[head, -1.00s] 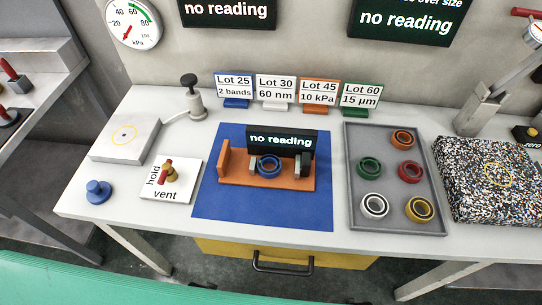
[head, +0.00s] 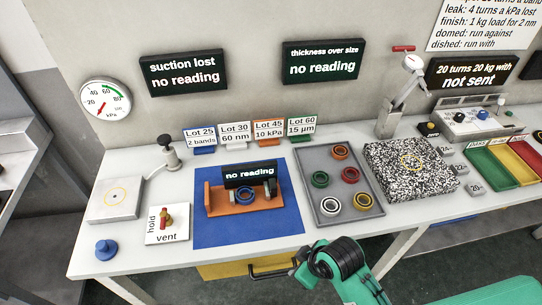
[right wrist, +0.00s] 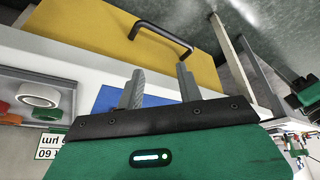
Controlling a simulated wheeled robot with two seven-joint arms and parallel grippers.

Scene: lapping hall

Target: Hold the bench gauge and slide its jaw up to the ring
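The bench gauge (head: 228,208) is an orange cradle on a blue mat (head: 210,235), with a small black display (head: 250,174) reading "no reading". A blue ring (head: 237,195) sits in it, with a grey-and-dark jaw (head: 270,188) to its right; a gap seems to show between them. An upright orange end plate stands at the left. My right gripper (right wrist: 160,80) is open and empty in the right wrist view, near the bench front and mat. In the head view its black-and-green wrist is at the bottom; its fingers cannot be made out.
A grey tray (head: 327,212) with several coloured rings lies right of the mat. Beyond it is a speckled block (head: 400,185). A hold/vent valve plate (head: 168,225) and blue knob (head: 106,249) are at left. A yellow drawer (head: 225,269) with a black handle hangs below the bench.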

